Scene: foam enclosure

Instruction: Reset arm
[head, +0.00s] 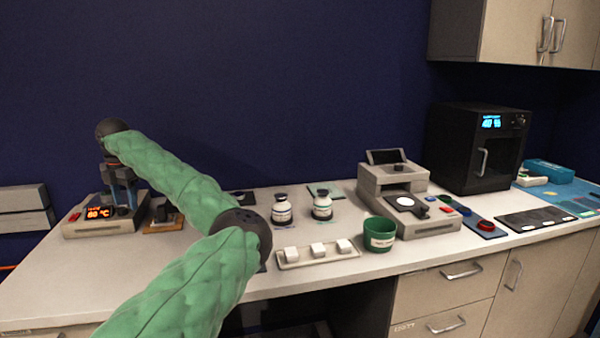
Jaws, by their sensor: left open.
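My left arm in its green sleeve reaches in from the bottom and bends up to the left. My left gripper (122,197) hangs down from its wrist, over or in front of the heating device (98,226) with the lit orange display. It is open, and I see nothing held in it. I cannot tell whether its fingers touch the device. The arm hides part of the counter behind it. My right gripper is not in view.
On the counter (330,273) stand two white bottles (282,212) (322,207), a tray (318,259) with three white blocks, a green cup (380,236), a grey instrument (393,183) and a black oven (476,150). Coloured pads lie at right. The front left counter is clear.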

